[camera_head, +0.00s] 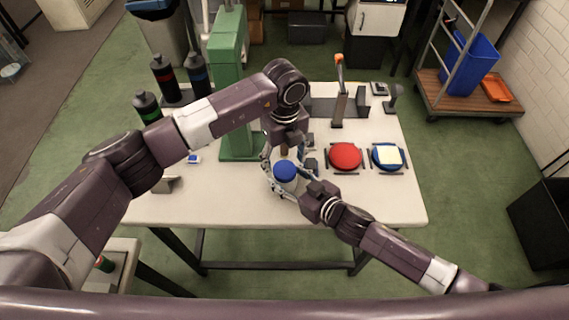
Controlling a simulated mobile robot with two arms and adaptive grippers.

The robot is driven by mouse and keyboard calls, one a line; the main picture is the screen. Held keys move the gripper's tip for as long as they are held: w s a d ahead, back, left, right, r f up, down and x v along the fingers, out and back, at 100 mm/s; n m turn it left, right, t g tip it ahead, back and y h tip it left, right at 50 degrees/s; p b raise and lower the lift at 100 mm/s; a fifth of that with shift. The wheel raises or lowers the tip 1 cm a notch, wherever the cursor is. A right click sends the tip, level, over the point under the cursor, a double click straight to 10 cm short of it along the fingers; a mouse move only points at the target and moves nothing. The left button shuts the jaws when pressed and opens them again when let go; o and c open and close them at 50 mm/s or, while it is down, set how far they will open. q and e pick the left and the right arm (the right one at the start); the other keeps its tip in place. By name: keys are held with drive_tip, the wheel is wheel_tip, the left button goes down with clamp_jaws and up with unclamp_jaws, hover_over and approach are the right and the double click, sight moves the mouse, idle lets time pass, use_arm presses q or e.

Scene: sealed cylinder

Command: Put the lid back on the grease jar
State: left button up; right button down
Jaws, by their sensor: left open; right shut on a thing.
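The grease jar (287,186) is a small pale jar near the front middle of the white table. A blue lid (284,171) sits at its top and looks level. Whether it is fully seated I cannot tell. My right gripper (291,182) reaches in from the lower right and is shut on the jar's body. My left gripper (285,162) points down from above, open, with its fingers spread around the lid's height. The fingers of both grippers overlap in this view, and parts of the jar's sides are hidden.
A green press column (229,85) stands left of the jar. Dark bottles with coloured bands (164,75) stand at the back left. A red round button (345,156) and a blue round piece (388,157) lie to the right. The table's front right (395,205) is clear.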

use_arm(q)
drive_tip(key=shift+r, duration=1.3)
wheel_tip(320, 180, up, 3)
drive_tip(key=shift+w+f+m, duration=0.15)
drive_tip(key=shift+f+m, duration=0.05)
drive_tip(key=shift+m, duration=0.3)
drive_tip(key=shift+r, duration=0.45)
drive_tip(key=shift+f, duration=4.05)
